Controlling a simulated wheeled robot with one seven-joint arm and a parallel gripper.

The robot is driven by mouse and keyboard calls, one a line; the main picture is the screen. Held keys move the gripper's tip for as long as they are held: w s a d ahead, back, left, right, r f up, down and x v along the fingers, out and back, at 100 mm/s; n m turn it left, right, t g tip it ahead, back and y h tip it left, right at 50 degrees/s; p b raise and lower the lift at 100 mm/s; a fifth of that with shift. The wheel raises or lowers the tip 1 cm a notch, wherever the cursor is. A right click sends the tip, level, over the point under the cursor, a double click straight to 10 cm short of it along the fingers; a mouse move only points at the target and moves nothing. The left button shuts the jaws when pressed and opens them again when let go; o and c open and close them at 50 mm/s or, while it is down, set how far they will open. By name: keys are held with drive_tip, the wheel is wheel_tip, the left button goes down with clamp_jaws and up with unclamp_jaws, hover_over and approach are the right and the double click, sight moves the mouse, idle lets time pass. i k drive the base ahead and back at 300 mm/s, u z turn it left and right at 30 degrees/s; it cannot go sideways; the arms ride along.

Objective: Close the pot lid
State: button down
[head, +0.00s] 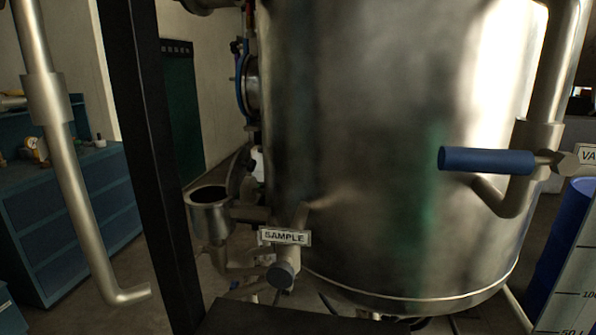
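A small round metal pot (211,218) stands at the lower left of the large tank, joined to it by a short pipe. Its mouth is open and dark inside. A dark round plate (238,172), seen nearly edge-on, stands upright just behind and to the right of the pot's rim. It looks like the pot's lid, swung open, but its hinge cannot be made out. My gripper is not in view.
A large steel tank (380,150) fills the middle and right. A dark upright post (150,150) stands left of the pot. A SAMPLE sign (285,236) and valve (282,274) sit right of it. A blue-handled valve (487,160) juts out at right. Blue drawers (75,220) stand at left.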

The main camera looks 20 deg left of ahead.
sight(241, 163)
drive_tip(key=u, duration=0.05)
drive_tip(key=k, duration=1.15)
drive_tip(key=u, duration=1)
drive_tip(key=i, duration=1)
drive_tip(key=z, duration=0.05)
